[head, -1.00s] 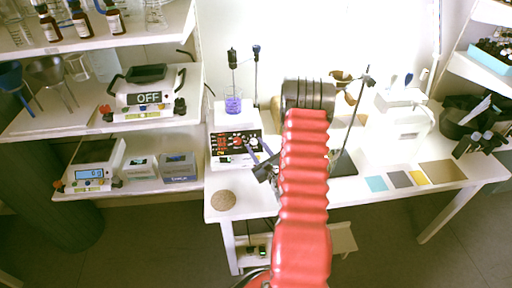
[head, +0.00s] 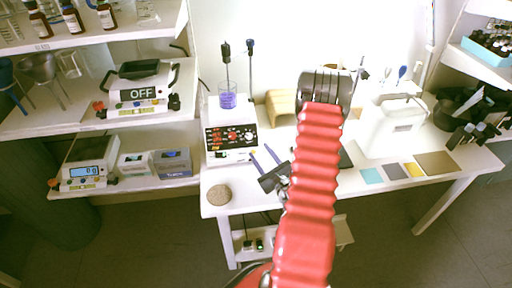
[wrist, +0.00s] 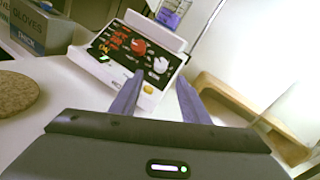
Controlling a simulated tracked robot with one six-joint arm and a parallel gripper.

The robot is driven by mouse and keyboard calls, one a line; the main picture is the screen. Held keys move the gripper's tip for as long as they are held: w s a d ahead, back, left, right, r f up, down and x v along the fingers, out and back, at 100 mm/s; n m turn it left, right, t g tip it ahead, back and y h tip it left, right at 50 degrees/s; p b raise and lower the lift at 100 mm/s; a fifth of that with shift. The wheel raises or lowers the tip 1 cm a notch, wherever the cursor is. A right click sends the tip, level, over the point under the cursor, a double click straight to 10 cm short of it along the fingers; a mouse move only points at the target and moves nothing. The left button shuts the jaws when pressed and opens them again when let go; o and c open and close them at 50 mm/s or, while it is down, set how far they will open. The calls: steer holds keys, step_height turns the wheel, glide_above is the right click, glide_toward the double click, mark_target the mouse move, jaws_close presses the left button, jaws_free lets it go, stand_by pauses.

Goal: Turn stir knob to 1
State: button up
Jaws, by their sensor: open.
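The white hotplate stirrer (head: 229,113) stands on the white table, left of my arm in the head view. Its black front panel carries red markings and knobs; it also shows in the wrist view (wrist: 118,40). There a red knob (wrist: 139,46) and a paler knob (wrist: 160,64) sit on the panel. I cannot read the knob labels or which is the stir knob. My gripper (head: 260,153) is open and empty, in front of the panel's lower right. In the wrist view its two bluish fingers (wrist: 160,78) point at the panel, apart from the knobs as far as I can tell.
A beaker of purple liquid (head: 228,101) stands on the stirrer, with probes above. A round cork mat (head: 219,195) lies at front left. A wooden stand (head: 281,108) is behind right. A white device (head: 388,127) stands farther right. Shelves with balances are at left.

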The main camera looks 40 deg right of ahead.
steer(key=shift+v, duration=2.8)
steer(key=shift+f, duration=0.1)
